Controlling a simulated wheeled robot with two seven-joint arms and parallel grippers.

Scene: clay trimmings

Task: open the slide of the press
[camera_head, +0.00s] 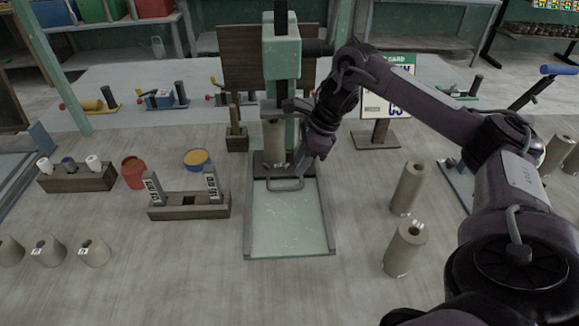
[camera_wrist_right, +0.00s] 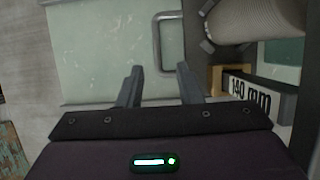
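The green press (camera_head: 281,55) stands at the middle back, with a clay-coloured cylinder (camera_head: 274,140) under its head. A grey bar handle (camera_head: 286,185) sticks out at the press foot, over the pale green bed (camera_head: 289,225); the slide behind it is largely hidden. My right gripper (camera_head: 298,168) is just above and behind the handle, right of the cylinder. In the wrist view my right gripper (camera_wrist_right: 159,82) is open and empty. The handle (camera_wrist_right: 160,42) lies beyond the fingertips, roughly in line with the gap; I see no grip on it. My left gripper is out of view.
Two clay cylinders (camera_head: 408,188) (camera_head: 404,250) stand right of the bed. A dark wooden stand (camera_head: 188,206) with two uprights is on the left. A "140 mm" label (camera_wrist_right: 250,93) sits close right of the fingers. The bed is clear between low rails.

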